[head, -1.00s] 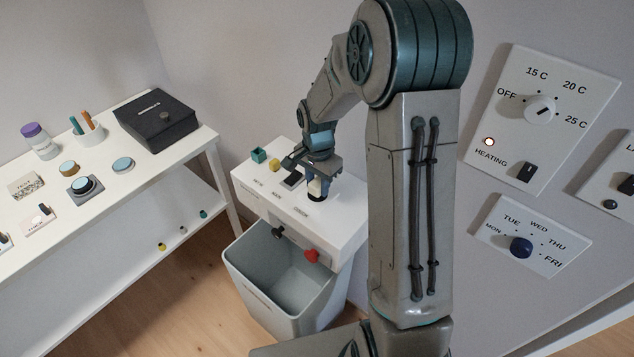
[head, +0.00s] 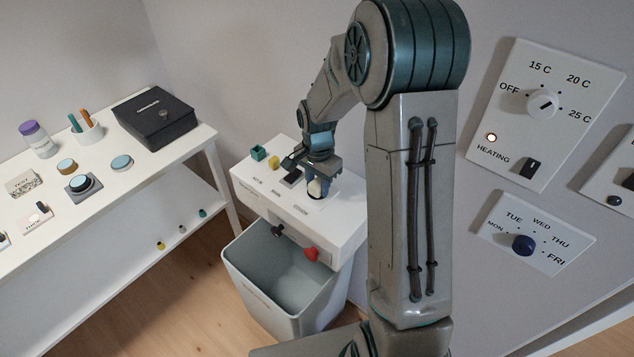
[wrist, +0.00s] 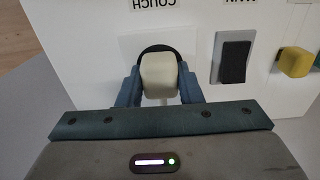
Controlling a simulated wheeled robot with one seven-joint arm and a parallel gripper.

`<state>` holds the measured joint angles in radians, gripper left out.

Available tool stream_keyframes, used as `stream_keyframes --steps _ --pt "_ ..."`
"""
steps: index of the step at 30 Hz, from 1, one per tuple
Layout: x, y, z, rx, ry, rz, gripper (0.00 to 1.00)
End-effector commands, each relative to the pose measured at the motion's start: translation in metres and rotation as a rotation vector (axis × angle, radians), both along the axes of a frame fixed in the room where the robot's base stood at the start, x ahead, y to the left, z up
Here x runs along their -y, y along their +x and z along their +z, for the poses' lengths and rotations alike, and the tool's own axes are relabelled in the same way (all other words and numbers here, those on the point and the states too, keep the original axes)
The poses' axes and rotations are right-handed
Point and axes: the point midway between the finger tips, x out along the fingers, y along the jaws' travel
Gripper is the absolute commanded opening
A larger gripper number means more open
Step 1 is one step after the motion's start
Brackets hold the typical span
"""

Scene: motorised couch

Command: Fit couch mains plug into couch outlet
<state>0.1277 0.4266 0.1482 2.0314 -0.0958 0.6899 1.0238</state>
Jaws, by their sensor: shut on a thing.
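My gripper (wrist: 159,88) is shut on the cream couch mains plug (wrist: 158,70), with one blue finger on each side of it. In the wrist view the plug is in front of the round black couch outlet (wrist: 157,47), whose upper rim shows behind it. The outlet sits on a pale plate below the label COUCH. The plug covers most of the outlet, so I cannot tell how deep it sits. In the head view my gripper (head: 318,178) and the plug (head: 314,188) are low over the white cabinet top (head: 345,208).
A black rocker switch (wrist: 234,60) and a yellow block (wrist: 295,62) stand beside the outlet. A teal block (head: 258,153) is farther left. An open bin (head: 262,290) stands below the cabinet front, which bears a red knob (head: 311,254). A white shelf table (head: 130,180) stands left.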

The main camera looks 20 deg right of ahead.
Motion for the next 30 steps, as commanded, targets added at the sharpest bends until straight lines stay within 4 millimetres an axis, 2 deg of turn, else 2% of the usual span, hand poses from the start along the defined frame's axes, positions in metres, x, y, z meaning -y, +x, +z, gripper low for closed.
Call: stream_keyframes --steps 1,2,4,13,17,20,30 --pt "0.0 0.0 -0.002 0.0 0.0 0.0 0.12" --pt "0.0 0.0 -0.001 0.0 0.0 0.0 0.38" --pt "0.0 0.0 -0.001 0.0 0.0 0.0 0.57" --pt "0.0 0.0 0.0 0.0 0.0 0.0 0.58" --pt "0.0 0.001 0.01 0.003 0.0 -0.001 0.58" --pt "0.0 0.001 0.028 0.006 0.0 -0.001 0.58" --pt "0.0 0.0 0.104 0.005 0.0 0.0 0.58"
